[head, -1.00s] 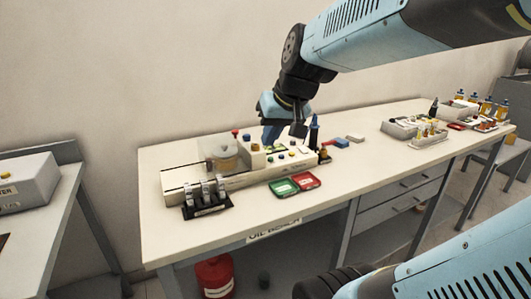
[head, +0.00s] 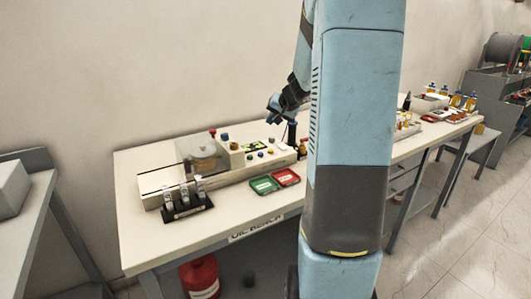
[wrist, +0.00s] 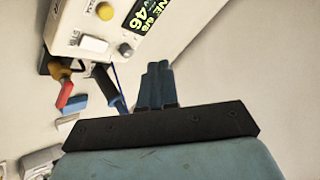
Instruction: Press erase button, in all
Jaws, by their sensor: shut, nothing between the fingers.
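The cream tester (head: 236,160) stands on the oil bench with a lit green display (head: 252,147) and several small coloured buttons. I cannot read which button is the erase one. My gripper (head: 270,112) is above and behind the tester's right part, apart from it. In the wrist view the shut blue fingers (wrist: 158,65) are empty and lie right of and below the panel.
A green tray (head: 264,184) and red tray (head: 286,177) lie in front of the tester. A black rack (head: 187,207) stands at its front left. A dark-blue-handled tool (wrist: 108,88) and a red-tipped item (wrist: 65,92) are near the panel. My arm hides the bench's middle.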

